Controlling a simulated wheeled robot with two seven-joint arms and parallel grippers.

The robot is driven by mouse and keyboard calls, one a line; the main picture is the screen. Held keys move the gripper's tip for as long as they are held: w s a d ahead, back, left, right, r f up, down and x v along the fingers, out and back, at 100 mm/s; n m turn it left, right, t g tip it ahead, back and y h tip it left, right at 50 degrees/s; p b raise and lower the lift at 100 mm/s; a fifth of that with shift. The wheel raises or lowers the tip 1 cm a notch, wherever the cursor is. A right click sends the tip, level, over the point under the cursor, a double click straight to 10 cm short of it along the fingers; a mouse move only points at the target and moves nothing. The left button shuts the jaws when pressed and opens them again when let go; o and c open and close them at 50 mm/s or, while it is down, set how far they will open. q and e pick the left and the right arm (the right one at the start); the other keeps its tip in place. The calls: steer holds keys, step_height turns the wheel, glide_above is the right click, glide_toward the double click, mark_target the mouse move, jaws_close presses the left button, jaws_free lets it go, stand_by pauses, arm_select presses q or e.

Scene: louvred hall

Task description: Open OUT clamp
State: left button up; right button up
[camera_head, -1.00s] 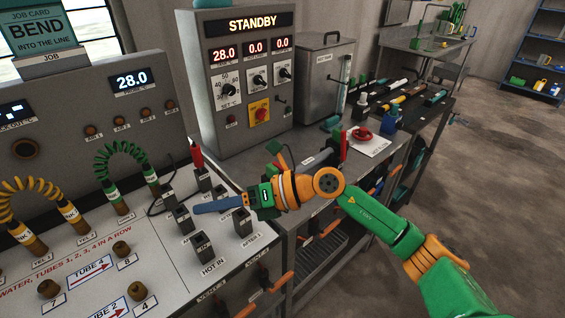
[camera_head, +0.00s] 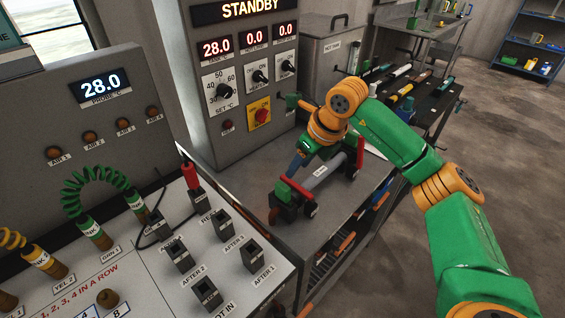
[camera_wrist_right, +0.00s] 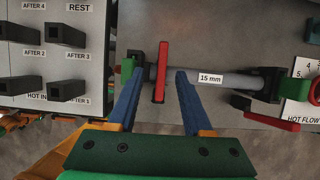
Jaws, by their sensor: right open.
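A grey tube labelled 15 mm (camera_wrist_right: 210,79) lies between two clamps on the bench. One clamp has a red lever (camera_wrist_right: 160,72) lying across the tube's left end in the wrist view; it also shows in the head view (camera_head: 296,190). The other clamp's red lever (camera_wrist_right: 271,121) is at the right end, and stands up in the head view (camera_head: 360,151). I cannot read which one is marked OUT. My right gripper (camera_head: 297,166) is open above the left lever. In the wrist view its blue fingers (camera_wrist_right: 158,75) are either side of that lever. My left gripper is out of view.
A panel with several black sockets (camera_head: 222,226) is left of the bench. A control box reading STANDBY (camera_head: 236,75) stands behind. A metal tank (camera_head: 323,65) is behind right. A card marked HOT FLOW (camera_wrist_right: 298,107) is at the right. Open floor lies to the right.

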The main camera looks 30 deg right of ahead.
mark_target(290, 181)
steer(key=shift+w+d, duration=0.25)
steer(key=x, duration=0.2)
steer(key=p+x, duration=0.1)
steer(key=x, duration=0.1)
steer(key=p+x, duration=0.1)
steer(key=x, duration=0.1)
steer(key=shift+s+f, duration=0.15)
steer(key=shift+s, duration=0.25)
steer(key=shift+w+f, duration=0.25)
steer(key=shift+s+r, duration=0.1)
steer(key=c, duration=0.7)
jaws_close()
